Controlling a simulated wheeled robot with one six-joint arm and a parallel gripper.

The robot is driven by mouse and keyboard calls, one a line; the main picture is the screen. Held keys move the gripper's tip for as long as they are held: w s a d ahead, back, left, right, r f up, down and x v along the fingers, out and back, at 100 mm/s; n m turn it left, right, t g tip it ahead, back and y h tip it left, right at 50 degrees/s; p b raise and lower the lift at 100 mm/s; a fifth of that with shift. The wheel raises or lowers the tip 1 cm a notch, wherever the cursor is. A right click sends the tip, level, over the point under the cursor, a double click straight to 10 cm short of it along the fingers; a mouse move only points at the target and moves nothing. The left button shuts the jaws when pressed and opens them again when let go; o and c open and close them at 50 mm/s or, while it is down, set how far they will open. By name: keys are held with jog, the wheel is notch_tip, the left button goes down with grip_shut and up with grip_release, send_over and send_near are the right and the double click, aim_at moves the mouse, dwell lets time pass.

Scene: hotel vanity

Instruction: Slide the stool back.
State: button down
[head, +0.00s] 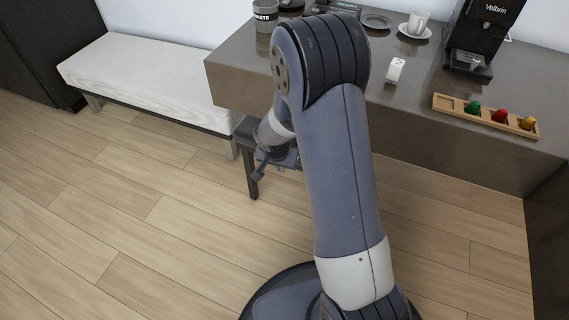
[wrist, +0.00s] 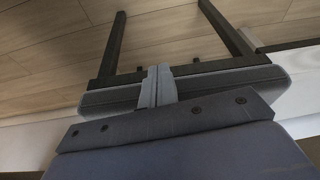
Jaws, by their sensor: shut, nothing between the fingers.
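The stool (wrist: 235,82) shows in the wrist view with a grey padded seat, a dark frame and dark legs pointing toward the top of the picture. In the head view only part of the stool (head: 252,182), mainly a dark leg, shows at the front edge of the counter; my arm hides most of it. My gripper (head: 260,167) is low in front of the stool. In the wrist view my gripper (wrist: 157,75) has its fingers together, empty, overlapping the middle of the seat edge. I cannot tell whether they touch it.
A grey counter (head: 232,72) stands behind, carrying a coffee machine (head: 486,30), a cup (head: 417,24) and a wooden tray (head: 450,104) with coloured pieces. A white cushioned bench (head: 150,80) stands left of the stool. The wooden floor (head: 120,220) at the front left is clear.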

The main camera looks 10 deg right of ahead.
jog(key=w+d+f+b, duration=0.2)
jog(key=w+d+f, duration=0.1)
jog(key=w+f, duration=0.2)
jog(key=shift+f, duration=0.7)
jog(key=shift+w, duration=0.15)
jog(key=shift+w+d, duration=0.4)
jog(key=shift+w, duration=0.2)
jog(key=shift+w+d, duration=0.4)
jog(key=shift+w, duration=0.2)
